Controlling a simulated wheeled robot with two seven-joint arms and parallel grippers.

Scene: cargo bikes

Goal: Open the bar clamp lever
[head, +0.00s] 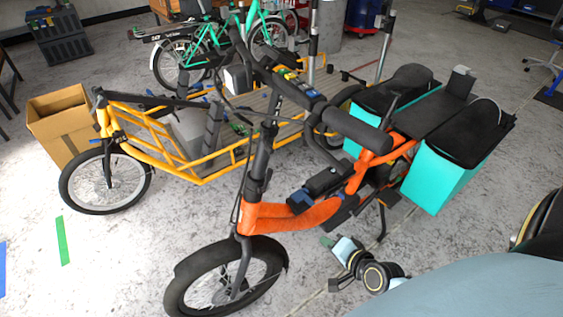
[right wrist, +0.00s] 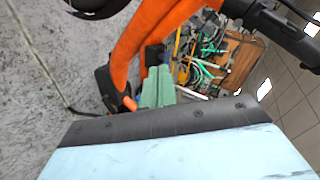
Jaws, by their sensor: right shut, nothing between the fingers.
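The orange cargo bike (head: 290,215) stands in the middle of the head view, with its black handlebar stem (head: 262,160) rising from the front of the frame. I cannot pick out the bar clamp lever for certain in either view. My right gripper (head: 327,242) is low beside the orange frame, to the right of the front wheel, with its green fingertips pointing toward the bike. In the right wrist view its green fingers (right wrist: 158,88) are together and empty, close to the orange frame tube (right wrist: 150,35). My left gripper is not in view.
Turquoise panniers (head: 440,178) hang at the rear of the orange bike. A yellow cargo bike (head: 200,178) stands behind it, with a cardboard box (head: 62,140) at left. A green bike (head: 215,45) is farther back.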

